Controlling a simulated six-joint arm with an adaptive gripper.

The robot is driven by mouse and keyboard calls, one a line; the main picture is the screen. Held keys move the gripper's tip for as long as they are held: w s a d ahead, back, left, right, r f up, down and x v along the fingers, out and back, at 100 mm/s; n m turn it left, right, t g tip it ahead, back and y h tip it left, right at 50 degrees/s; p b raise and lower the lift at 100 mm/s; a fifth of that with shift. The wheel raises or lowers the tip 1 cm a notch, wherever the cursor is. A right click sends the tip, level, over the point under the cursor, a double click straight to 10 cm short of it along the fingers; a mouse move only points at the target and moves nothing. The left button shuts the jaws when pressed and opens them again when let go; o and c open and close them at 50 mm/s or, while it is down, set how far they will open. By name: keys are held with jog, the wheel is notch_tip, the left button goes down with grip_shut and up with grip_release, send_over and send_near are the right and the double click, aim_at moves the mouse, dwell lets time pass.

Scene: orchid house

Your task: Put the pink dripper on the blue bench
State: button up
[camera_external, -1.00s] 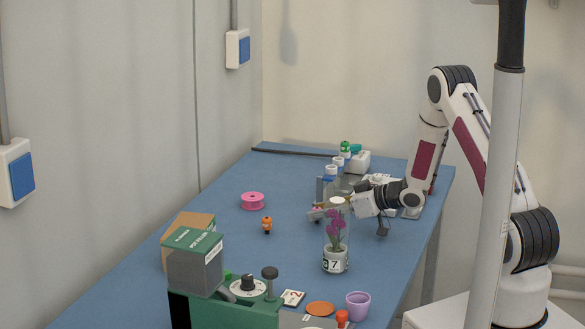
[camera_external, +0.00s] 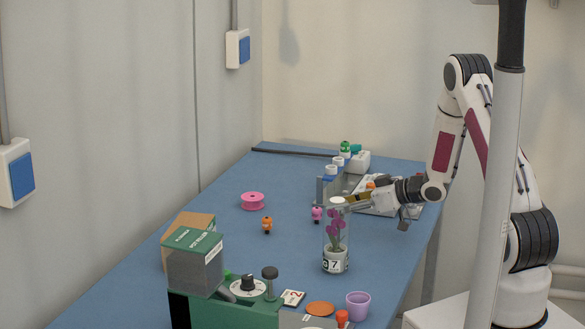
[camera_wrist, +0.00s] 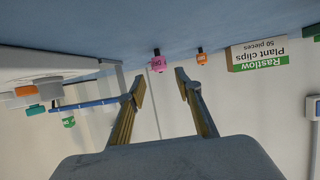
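The small pink dripper (camera_external: 317,214) stands upright on the blue bench (camera_external: 290,190), left of the glass cylinder with the orchid. In the wrist view the pink dripper (camera_wrist: 157,64) shows beyond the fingertips, apart from them, and the bench appears upside down at the top. My gripper (camera_external: 352,201) is to the right of the dripper, behind the top of the orchid cylinder, and holds nothing. In the wrist view my gripper (camera_wrist: 160,83) has its two fingers spread with an empty gap between them.
The orchid cylinder (camera_external: 336,240) stands close in front of my gripper. An orange dripper (camera_external: 267,226) and a pink spool (camera_external: 252,201) are to the left. A rack with bottles (camera_external: 333,180) stands behind. Boxes and a green machine (camera_external: 225,310) fill the near end.

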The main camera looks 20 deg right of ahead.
jog(key=shift+v, duration=3.1)
jog(key=shift+f, duration=0.1)
jog(key=shift+w+d+r, duration=0.25)
jog(key=shift+r, duration=0.2)
jog(key=d+r+m+t+h, duration=0.1)
jog(key=d+r+m+h, duration=0.1)
jog(key=d+r+h, duration=0.6)
jog(key=s+d+r+m+g+h, duration=0.1)
jog(key=s+d+r+m+h, duration=0.15)
jog(key=s+r, duration=0.7)
jog(key=s+a+r+m+g+y, duration=0.1)
jog(key=s+a+m+g, duration=0.1)
jog(key=s, duration=1.1)
jog(key=s+a+r+m+g+y, duration=0.1)
jog(key=s+a, duration=0.4)
jog(key=s, duration=0.9)
jog(key=shift+m+g, duration=0.35)
jog(key=shift+g, duration=0.45)
